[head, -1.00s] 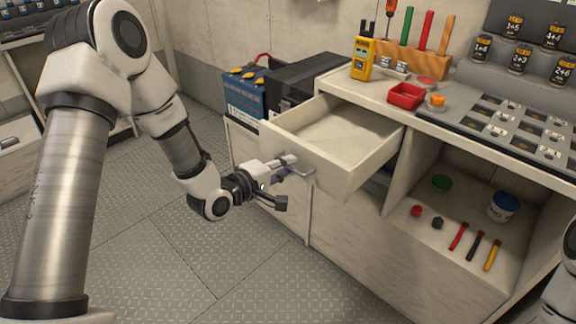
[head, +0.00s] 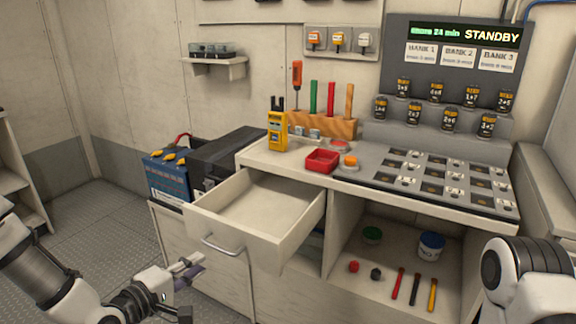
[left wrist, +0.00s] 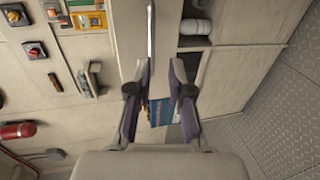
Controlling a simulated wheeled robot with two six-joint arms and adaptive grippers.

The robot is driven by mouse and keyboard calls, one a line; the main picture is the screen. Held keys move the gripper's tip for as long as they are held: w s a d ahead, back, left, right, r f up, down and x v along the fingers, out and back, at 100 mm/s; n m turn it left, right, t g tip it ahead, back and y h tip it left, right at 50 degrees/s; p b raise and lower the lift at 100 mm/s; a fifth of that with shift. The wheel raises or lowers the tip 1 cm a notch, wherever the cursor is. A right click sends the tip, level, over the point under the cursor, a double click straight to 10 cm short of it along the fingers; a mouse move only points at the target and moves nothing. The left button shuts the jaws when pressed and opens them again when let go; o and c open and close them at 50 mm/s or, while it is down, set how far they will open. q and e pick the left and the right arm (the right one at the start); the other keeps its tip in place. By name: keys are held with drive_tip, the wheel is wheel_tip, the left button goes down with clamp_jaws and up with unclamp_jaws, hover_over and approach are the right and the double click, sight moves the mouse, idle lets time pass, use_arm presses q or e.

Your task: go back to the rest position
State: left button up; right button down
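The open drawer (head: 262,208) sticks out of the cabinet and looks empty inside. Its metal handle (head: 221,246) is on the drawer front. My left gripper (head: 188,272) is low at the left of the head view, in front of the drawer and below and left of the handle. In the left wrist view its two fingers (left wrist: 162,76) stand apart with nothing between them, and the handle (left wrist: 151,32) shows ahead of the fingertips. Of my right arm only a link shows at the lower right of the head view; its gripper is out of view.
The worktop holds a yellow meter (head: 278,131), a red tray (head: 322,161) and a slotted panel (head: 440,180). A blue battery (head: 167,178) stands left of the drawer. An open shelf (head: 385,262) below holds small items. Floor at the left (head: 100,215) is clear.

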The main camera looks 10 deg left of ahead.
use_arm(q)
drive_tip(key=s+d+f+m+g, duration=0.1)
drive_tip(key=s+d+f+g, duration=0.2)
drive_tip(key=f, duration=0.4)
drive_tip(key=s+f+m+g+y, duration=0.1)
drive_tip(key=s+f+g, duration=0.1)
drive_tip(key=s+f, duration=0.4)
drive_tip(key=s+d+f+m+g, duration=0.1)
drive_tip(key=s+d+f+g, duration=0.15)
drive_tip(key=f, duration=0.65)
drive_tip(key=s+a+f+m+g+y, duration=0.25)
drive_tip(key=s+f+m, duration=0.2)
drive_tip(key=s, duration=0.35)
drive_tip(key=s+a+f+m+g+y, duration=0.1)
drive_tip(key=s+f+m+g+y, duration=0.1)
drive_tip(key=s+f+m+g, duration=0.4)
wheel_tip(320, 180, up, 20)
drive_tip(key=s+t+p, duration=0.1)
drive_tip(key=p, duration=1.7)
drive_tip(key=shift+s+d+t, duration=0.15)
drive_tip(key=shift+s+t, duration=0.05)
drive_tip(key=shift+t, duration=0.1)
drive_tip(key=shift+r, duration=0.15)
